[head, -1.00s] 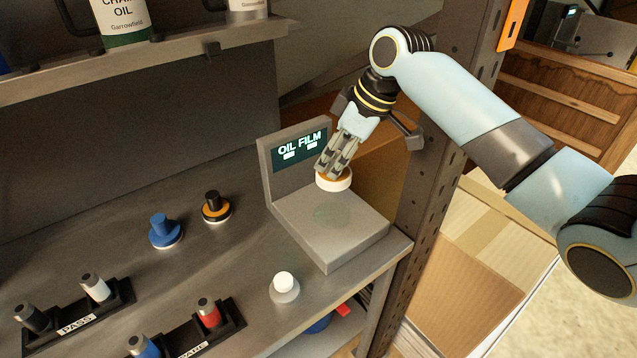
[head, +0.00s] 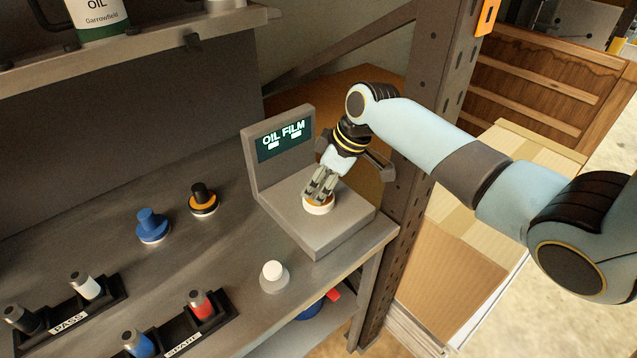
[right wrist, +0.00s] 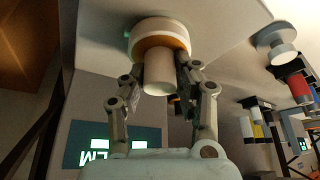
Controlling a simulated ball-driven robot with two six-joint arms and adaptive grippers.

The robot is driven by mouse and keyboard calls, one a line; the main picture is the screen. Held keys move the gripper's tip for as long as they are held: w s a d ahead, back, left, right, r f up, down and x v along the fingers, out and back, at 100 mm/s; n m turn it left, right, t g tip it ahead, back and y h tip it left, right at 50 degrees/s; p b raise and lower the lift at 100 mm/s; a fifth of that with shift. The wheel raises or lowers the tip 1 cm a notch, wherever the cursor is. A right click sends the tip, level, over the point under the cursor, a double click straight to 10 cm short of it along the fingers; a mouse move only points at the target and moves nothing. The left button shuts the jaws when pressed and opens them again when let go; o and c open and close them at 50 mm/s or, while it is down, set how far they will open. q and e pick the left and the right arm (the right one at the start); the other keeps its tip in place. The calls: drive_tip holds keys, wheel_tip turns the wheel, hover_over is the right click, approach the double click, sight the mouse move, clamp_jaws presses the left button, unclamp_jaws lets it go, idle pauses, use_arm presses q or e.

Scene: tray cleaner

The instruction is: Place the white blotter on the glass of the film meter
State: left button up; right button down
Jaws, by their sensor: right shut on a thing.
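The white blotter (right wrist: 158,70) has a white handle, an orange band and a white pad. My right gripper (head: 319,193) is shut on its handle, and the blotter shows in the head view (head: 319,206). It is over the plate of the film meter (head: 325,240), which has a lit "OIL FILM" screen (head: 283,141). The blotter and fingers hide the round glass almost wholly in the head view. I cannot tell whether the pad touches it or hovers just above. My left gripper is not in view.
A blue blotter (head: 152,228) and a black-handled, orange-banded one (head: 203,201) stand left of the meter. A white-knobbed piece (head: 274,276) stands in front. PASS (head: 66,318) and SPARE (head: 192,345) racks hold several small cylinders. A perforated post (head: 404,170) rises right of the meter.

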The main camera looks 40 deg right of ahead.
drive_tip(key=c, duration=1)
unclamp_jaws()
drive_tip(key=shift+r, duration=0.2)
drive_tip(key=v, duration=1.2)
drive_tip(key=shift+f, duration=0.1)
